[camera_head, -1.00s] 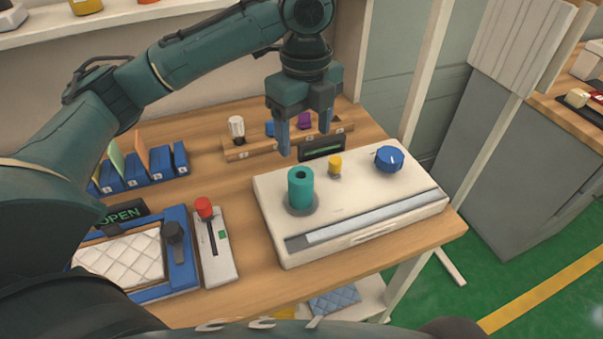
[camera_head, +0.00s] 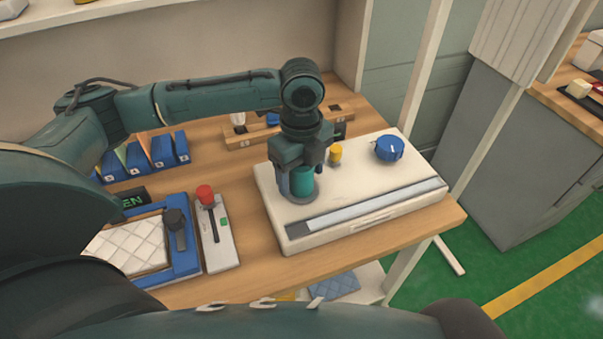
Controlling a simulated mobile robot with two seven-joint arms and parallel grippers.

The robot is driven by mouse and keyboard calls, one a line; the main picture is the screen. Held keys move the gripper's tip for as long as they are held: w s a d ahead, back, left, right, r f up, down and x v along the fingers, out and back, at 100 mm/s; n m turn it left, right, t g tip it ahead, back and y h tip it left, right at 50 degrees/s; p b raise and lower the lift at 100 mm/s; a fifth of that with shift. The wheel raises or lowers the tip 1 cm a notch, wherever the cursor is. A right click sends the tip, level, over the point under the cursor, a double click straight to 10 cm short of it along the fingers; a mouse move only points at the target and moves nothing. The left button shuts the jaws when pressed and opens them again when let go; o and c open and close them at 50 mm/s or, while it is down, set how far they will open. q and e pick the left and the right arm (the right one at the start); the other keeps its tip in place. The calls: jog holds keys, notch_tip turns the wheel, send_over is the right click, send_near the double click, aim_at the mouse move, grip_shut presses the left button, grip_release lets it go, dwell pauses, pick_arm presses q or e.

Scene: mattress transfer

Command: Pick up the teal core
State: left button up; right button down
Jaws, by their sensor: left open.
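The teal core (camera_head: 302,183) stands upright on the left part of a white device (camera_head: 362,190) on the wooden table. My left gripper (camera_head: 301,181) points straight down over the core. Its fingers reach down beside the core, one at its left and one at its right behind it, and the gripper body hides the core's top. The left gripper is open; whether a finger touches the core I cannot tell. My right gripper does not show.
A yellow knob (camera_head: 335,154) and a blue dial (camera_head: 389,148) rise from the device close by. A red-topped lever unit (camera_head: 212,225) and a blue frame with a white quilted pad (camera_head: 130,250) lie to the left. A wooden rack (camera_head: 245,138) stands behind.

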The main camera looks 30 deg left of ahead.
pick_arm(q)
jog(key=c, duration=1.1)
jog(key=shift+o, duration=0.2)
